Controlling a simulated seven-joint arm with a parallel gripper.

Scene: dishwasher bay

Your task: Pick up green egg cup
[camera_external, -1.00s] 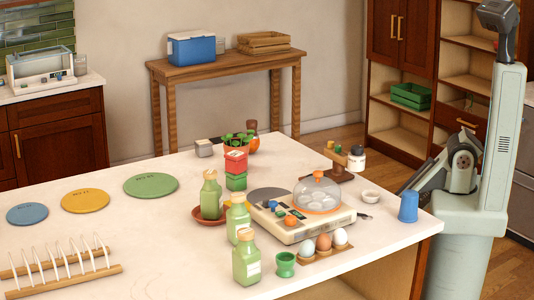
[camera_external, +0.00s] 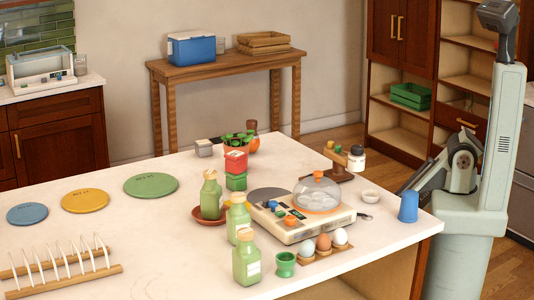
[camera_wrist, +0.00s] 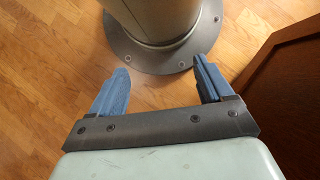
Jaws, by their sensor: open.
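The green egg cup (camera_external: 285,264) stands upright and looks empty on the white counter near its front edge in the external view. It is just right of a green bottle (camera_external: 246,260) and just left of a wooden egg holder (camera_external: 309,258) with eggs in it. My gripper (camera_wrist: 158,85) shows in the wrist view with its two blue fingers wide apart and nothing between them. It points down over the wooden floor, far from the egg cup. In the external view my arm is folded at the right and the fingers cannot be made out.
An egg cooker (camera_external: 302,222) with a clear lid stands behind the egg holder. More green bottles (camera_external: 238,218) crowd the left side. A blue cup (camera_external: 408,207) is near the counter's right corner. A toast rack (camera_external: 65,265) and flat discs (camera_external: 85,201) lie at left. The counter's middle left is clear.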

